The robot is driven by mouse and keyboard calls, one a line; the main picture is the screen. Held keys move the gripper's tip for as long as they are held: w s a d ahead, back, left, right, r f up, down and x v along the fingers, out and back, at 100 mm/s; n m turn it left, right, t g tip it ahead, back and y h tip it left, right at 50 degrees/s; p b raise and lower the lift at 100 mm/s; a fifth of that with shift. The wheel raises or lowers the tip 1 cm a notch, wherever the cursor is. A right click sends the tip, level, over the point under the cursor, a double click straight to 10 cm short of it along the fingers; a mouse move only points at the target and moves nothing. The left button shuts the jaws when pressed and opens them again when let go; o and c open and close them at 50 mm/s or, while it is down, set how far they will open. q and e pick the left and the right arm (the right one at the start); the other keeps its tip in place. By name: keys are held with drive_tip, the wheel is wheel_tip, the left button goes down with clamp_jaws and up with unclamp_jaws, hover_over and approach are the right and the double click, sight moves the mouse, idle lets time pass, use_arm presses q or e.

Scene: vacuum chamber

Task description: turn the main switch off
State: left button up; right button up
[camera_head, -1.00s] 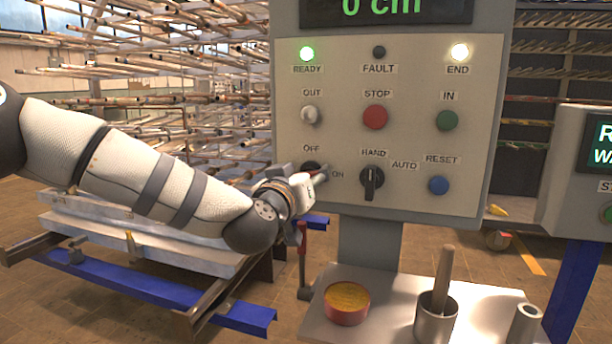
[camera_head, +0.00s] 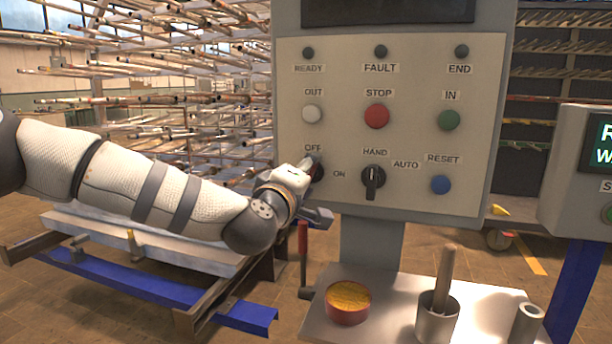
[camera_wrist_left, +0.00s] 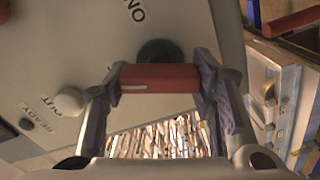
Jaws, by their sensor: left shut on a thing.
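The main switch, with a red handle and a round black base, is on the grey control panel (camera_head: 420,215) between the OFF and ON labels. In the head view my left gripper (camera_head: 312,170) mostly covers it. In the left wrist view the red handle (camera_wrist_left: 165,76) lies across between the two fingers of my left gripper, which is shut on it; the black base (camera_wrist_left: 160,50) shows behind. The READY (camera_head: 308,52), FAULT (camera_head: 380,51) and END (camera_head: 461,51) lamps are dark, and the display (camera_head: 390,11) is blank. My right gripper is not in view.
Beside the switch are the black HAND/AUTO selector (camera_head: 373,182) and the white OUT button (camera_head: 312,114). Below, a shelf (camera_head: 390,325) holds a red tin (camera_head: 348,312) and a metal cup (camera_head: 436,318). Racks of rods (camera_head: 180,110) stand behind my arm.

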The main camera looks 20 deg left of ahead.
use_arm(q)
drive_tip(key=shift+n, duration=2.2)
drive_tip(key=o, duration=1.2)
drive_tip(key=shift+f, duration=0.1)
drive_tip(key=shift+c, duration=0.2)
drive_tip(key=s, duration=1.2)
drive_tip(key=shift+a, duration=0.25)
